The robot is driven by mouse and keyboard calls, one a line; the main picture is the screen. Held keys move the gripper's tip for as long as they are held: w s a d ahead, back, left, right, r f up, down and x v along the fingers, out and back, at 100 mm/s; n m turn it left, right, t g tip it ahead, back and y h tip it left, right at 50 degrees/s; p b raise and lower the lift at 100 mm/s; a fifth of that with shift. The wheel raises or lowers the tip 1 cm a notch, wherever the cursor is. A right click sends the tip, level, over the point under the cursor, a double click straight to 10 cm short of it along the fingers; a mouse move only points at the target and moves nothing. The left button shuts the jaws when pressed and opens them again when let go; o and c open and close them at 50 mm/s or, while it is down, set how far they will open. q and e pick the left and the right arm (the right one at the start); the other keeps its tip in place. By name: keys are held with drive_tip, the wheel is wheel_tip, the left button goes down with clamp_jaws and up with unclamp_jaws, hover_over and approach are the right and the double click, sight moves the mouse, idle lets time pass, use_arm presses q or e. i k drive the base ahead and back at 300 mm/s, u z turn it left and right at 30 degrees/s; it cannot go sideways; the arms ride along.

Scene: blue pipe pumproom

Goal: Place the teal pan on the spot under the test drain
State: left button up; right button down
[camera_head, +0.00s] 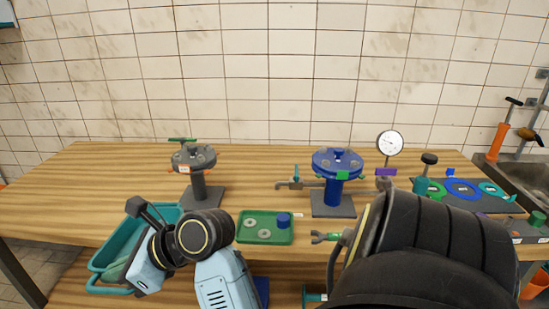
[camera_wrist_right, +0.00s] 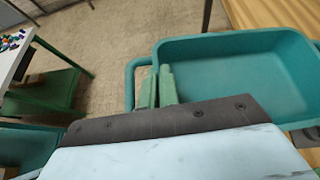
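The teal pan (camera_head: 108,254) is at the left in the head view, overlapping the table's front edge. It looks empty in the right wrist view (camera_wrist_right: 250,85), with a loop handle at its left side. My right gripper (camera_head: 118,270) crosses to the left; its pale green fingers (camera_wrist_right: 158,88) are close together around the pan's handle-side rim. Exact finger contact is hard to see. The blue valve stand (camera_head: 337,183) has a small side tap, apparently the test drain (camera_head: 291,184), pointing left over the table. My left gripper is not in view.
A green tray (camera_head: 251,238) with washers and a blue cup lies in front of the tap. A grey valve stand (camera_head: 200,180) stands left of it. A gauge (camera_head: 390,143) and several coloured rings are at right. The table's left part (camera_head: 70,190) is clear.

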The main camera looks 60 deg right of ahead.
sight(258, 207)
drive_tip(key=z, duration=1.65)
drive_tip(key=i, duration=1)
